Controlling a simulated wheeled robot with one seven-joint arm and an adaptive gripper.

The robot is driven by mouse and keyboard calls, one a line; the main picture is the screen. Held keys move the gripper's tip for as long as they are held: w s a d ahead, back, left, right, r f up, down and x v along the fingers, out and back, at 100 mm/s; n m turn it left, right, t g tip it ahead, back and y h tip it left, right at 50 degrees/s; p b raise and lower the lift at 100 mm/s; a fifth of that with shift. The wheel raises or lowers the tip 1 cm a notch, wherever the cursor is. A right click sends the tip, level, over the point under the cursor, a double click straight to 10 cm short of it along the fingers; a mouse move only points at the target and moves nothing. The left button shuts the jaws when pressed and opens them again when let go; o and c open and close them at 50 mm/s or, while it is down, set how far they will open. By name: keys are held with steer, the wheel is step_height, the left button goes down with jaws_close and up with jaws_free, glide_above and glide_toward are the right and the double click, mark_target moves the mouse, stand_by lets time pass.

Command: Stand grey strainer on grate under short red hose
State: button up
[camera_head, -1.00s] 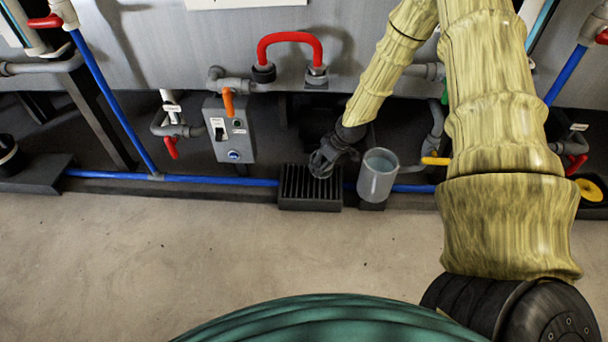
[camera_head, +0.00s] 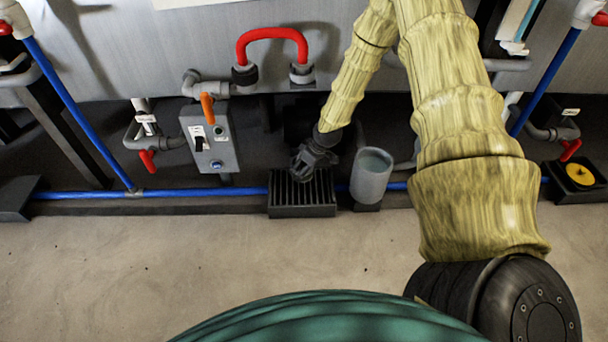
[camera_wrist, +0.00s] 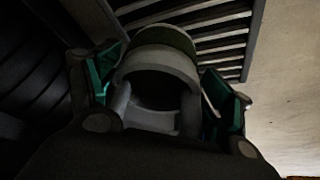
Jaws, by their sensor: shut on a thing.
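In the wrist view, my gripper (camera_wrist: 165,100) has its green-padded fingers closed on either side of a hollow, rounded grey piece, the grey strainer (camera_wrist: 155,65). Slats of the grate show behind it. In the head view, my dark gripper (camera_head: 309,166) is over the back left part of the black slatted grate (camera_head: 302,210). The strainer cannot be made out there, and whether it touches the grate is unclear. The short red hose (camera_head: 272,34) arches between two dark-and-grey fittings on the tank front, above and behind the grate.
A grey cylindrical cup (camera_head: 370,180) stands close to the grate's right side. A grey switch box (camera_head: 210,140) with an orange handle is to the left. A blue pipe (camera_head: 200,193) runs low along the tanks. The floor in front (camera_head: 150,260) is clear.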

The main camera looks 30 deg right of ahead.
step_height(320, 180, down, 3)
steer(key=shift+f+b, duration=0.2)
steer(key=shift+b, duration=0.6)
steer(key=shift+r, duration=0.1)
steer(key=o, duration=1)
